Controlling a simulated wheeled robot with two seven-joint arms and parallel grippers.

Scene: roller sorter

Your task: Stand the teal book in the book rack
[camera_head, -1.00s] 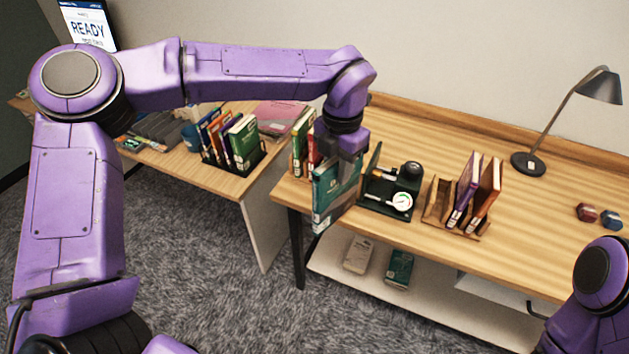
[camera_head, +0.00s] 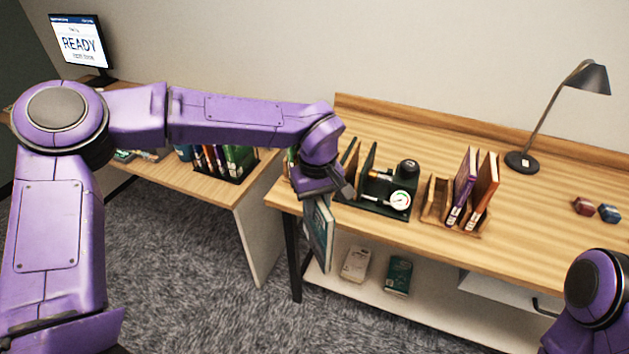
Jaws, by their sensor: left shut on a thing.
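The teal book (camera_head: 319,238) hangs upright from my left gripper (camera_head: 322,194), in front of the desk's front edge near its left corner. The gripper is shut on the book's upper part and hides some of it. The wooden book rack (camera_head: 434,207) stands on the desk, to the right of the book and apart from it. It holds a purple book (camera_head: 460,186) and an orange book (camera_head: 482,191), both leaning slightly. Its left part looks empty. My right gripper is out of view; only a piece of that arm shows at the lower right.
A dark stand with a pressure gauge (camera_head: 400,200) sits between the held book and the rack. A lamp (camera_head: 522,162) and two small blocks (camera_head: 583,206) are farther right. A left table (camera_head: 205,181) carries several books.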

